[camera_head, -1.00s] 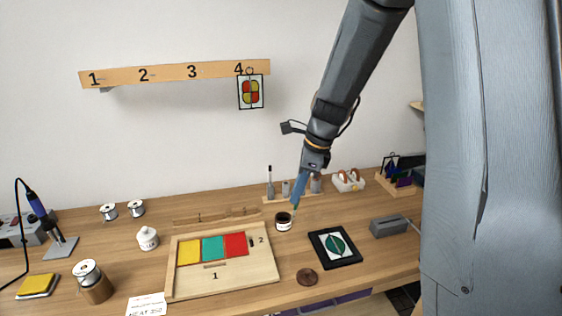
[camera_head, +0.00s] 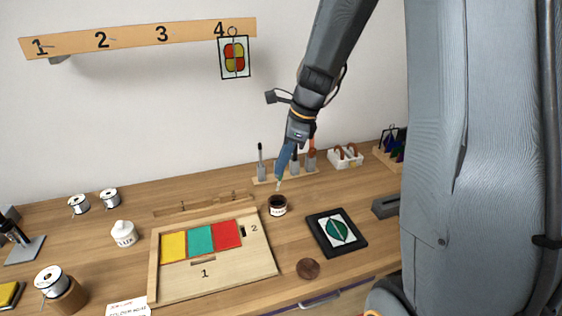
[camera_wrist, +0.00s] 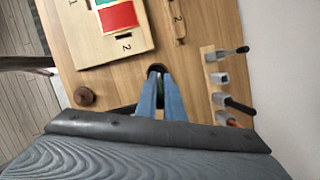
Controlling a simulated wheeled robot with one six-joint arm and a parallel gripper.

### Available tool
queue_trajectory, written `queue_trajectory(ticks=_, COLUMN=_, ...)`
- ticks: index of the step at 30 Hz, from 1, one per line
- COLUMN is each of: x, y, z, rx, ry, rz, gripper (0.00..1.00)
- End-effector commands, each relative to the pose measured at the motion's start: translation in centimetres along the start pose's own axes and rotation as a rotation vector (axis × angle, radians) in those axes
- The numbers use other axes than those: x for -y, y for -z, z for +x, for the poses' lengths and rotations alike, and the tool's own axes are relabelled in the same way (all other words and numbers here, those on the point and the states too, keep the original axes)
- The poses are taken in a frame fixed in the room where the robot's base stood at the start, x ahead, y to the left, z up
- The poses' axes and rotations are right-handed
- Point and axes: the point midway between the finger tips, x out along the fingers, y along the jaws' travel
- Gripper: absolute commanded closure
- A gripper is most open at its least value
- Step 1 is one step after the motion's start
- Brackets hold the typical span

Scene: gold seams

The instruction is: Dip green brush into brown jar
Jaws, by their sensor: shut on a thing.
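My gripper (camera_head: 282,168) points down with its blue fingers shut on the green brush. The brush's pale tip (camera_head: 279,185) shows below the fingers in the head view. The brown jar (camera_head: 277,206), dark-topped with a pale label, stands on the table just under the tip. The tip looks just above the jar's mouth; I cannot tell the exact gap. In the wrist view the fingers (camera_wrist: 160,95) cover most of the jar, and only its dark rim (camera_wrist: 157,69) shows past them. A bit of green shows between the fingers; the rest of the brush is hidden.
A holder (camera_head: 262,180) with several upright tools stands behind the jar. A wooden board (camera_head: 220,282) with yellow, green and red panels lies left of it. A black-framed panel (camera_head: 316,223) lies to the right, and a brown disc (camera_head: 308,268) in front.

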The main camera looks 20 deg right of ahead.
Motion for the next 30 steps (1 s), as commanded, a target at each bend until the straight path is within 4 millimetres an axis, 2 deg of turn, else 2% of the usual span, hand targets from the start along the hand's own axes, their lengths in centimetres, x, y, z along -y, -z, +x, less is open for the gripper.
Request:
queue_trajectory(ticks=3, x=0.1, y=0.2, z=0.8, rx=0.000, ry=0.001, rz=0.000, gripper=1.00)
queue_trajectory(ticks=30, x=0.1, y=-1.4, z=1.8, rx=-0.183, ry=-0.026, rz=0.002, gripper=1.00)
